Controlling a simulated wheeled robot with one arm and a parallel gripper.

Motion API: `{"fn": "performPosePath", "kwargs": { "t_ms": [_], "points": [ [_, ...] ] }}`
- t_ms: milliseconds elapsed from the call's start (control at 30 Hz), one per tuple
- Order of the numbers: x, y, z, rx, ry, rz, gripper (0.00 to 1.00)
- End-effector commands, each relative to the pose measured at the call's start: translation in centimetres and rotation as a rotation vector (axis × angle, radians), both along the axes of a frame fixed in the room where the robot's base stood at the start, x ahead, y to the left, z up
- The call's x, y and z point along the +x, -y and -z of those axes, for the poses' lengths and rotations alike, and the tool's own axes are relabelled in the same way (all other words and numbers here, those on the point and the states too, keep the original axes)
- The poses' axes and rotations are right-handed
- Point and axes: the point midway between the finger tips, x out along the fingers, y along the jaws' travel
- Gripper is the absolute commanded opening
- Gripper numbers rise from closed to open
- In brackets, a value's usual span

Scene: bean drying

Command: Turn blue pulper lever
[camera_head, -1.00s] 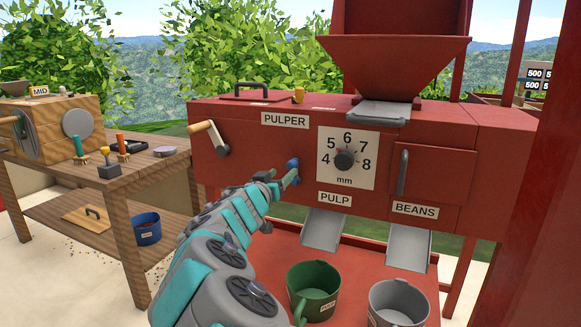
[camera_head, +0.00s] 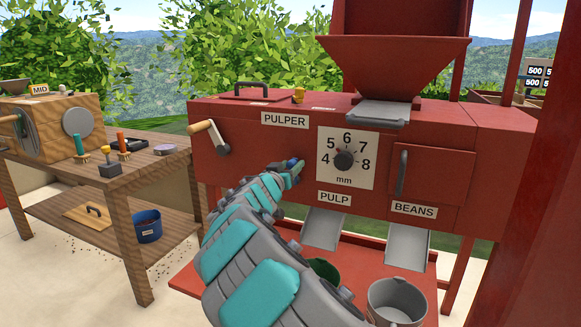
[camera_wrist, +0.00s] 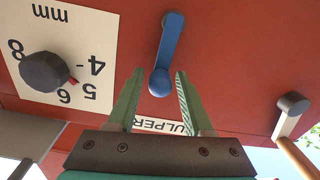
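The blue lever (camera_wrist: 166,45) is on the red front of the pulper (camera_head: 262,130), left of the dial. In the wrist view, which looks upside down, it stands nearly vertical, slightly tilted, with a thick rounded end at its lower part in the picture. My gripper (camera_wrist: 160,73) is open and empty. In the wrist view its two green fingers appear on either side of the rounded end, with gaps on both sides. In the head view only a bit of the blue lever (camera_head: 293,162) shows; my arm and gripper hide the rest.
A numbered dial (camera_head: 345,159) with a dark knob is right of the lever. A crank with a wooden handle (camera_head: 201,127) is to its left. Below are two chutes, a green bucket (camera_head: 325,270) and a grey bucket (camera_head: 398,300). A wooden table (camera_head: 135,180) stands left.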

Motion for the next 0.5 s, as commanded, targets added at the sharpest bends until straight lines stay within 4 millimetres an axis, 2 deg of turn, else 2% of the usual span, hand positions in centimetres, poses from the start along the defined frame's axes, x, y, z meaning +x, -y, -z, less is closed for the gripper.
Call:
{"fn": "performPosePath", "kwargs": {
  "t_ms": [67, 400, 500],
  "points": [
    [-0.01, -0.01, -0.01, 0.0, 0.0, 0.0, 0.41],
    [-0.01, -0.02, 0.02, 0.0, 0.0, 0.0, 0.03],
    [-0.01, -0.03, 0.02, 0.0, -0.001, -0.001, 0.0]
  ]
}}
